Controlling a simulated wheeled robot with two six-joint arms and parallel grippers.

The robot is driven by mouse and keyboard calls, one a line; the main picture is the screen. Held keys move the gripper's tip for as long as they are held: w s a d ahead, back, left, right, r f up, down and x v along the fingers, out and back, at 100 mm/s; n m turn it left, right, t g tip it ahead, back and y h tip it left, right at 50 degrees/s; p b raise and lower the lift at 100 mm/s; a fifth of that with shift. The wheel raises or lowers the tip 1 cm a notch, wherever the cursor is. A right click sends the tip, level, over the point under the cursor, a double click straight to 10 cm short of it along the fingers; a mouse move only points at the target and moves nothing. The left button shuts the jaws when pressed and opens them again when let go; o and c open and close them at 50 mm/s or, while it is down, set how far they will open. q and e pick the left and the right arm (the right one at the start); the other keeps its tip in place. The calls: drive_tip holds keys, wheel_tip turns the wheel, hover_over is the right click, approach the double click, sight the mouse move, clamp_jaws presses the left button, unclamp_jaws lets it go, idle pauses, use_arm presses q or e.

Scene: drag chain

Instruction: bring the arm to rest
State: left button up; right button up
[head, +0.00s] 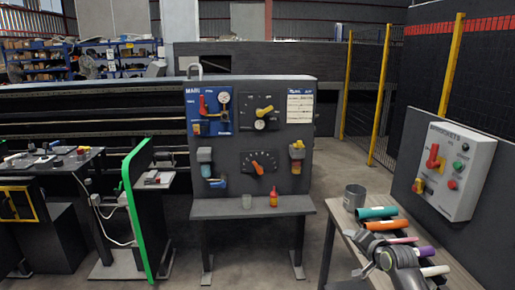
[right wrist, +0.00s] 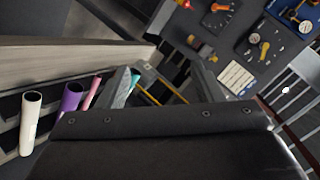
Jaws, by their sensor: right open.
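My right arm (head: 405,258) reaches in from the lower right of the head view, over the side bench. Its gripper (head: 362,256) is open, with the fingers pointing left above the bench. In the right wrist view the two grey fingers of the gripper (right wrist: 165,86) are spread apart with nothing between them. The large dark body of the gripper hides the lower part of that view. My left arm and gripper do not show.
Coloured tubes lie on the side bench (head: 342,238): teal (head: 376,212), orange (head: 386,225), pink, purple (head: 424,251) and white. A grey switch box (head: 445,167) is at right. A control panel (head: 250,137) stands ahead, with open floor between.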

drive_tip(key=w+d+r+n+t+h, duration=0.25)
drive_tip(key=r+n+t, duration=0.45)
drive_tip(key=r+n, duration=0.35)
drive_tip(key=s+d+f+g, duration=0.1)
drive_tip(key=s+f+g, duration=0.15)
drive_tip(key=f, duration=0.65)
drive_tip(key=s+d+f+g, duration=0.1)
drive_tip(key=s+f, duration=0.3)
drive_tip(key=f, duration=0.5)
drive_tip(key=s+d+f+g, duration=0.1)
drive_tip(key=s+f+g, duration=0.15)
drive_tip(key=f, duration=0.75)
drive_tip(key=s+f+g+h, duration=0.1)
drive_tip(key=s+f+g, duration=0.3)
drive_tip(key=s+f, duration=1.3)
drive_tip(key=s+a+f+g, duration=0.1)
drive_tip(key=s+f, duration=0.5)
drive_tip(key=s, duration=0.7)
drive_tip(key=s+a+f+m+g+b, duration=0.1)
drive_tip(key=s+f+g, duration=0.3)
drive_tip(key=s, duration=1)
drive_tip(key=s+a+f+m+g, duration=0.1)
drive_tip(key=s+a+f+g, duration=0.1)
drive_tip(key=s+f, duration=0.7)
drive_tip(key=s+a, duration=0.1)
drive_tip(key=s, duration=0.4)
drive_tip(key=shift+s+f+g, duration=0.15)
drive_tip(key=shift+s+g, duration=0.1)
drive_tip(key=shift+g, duration=0.15)
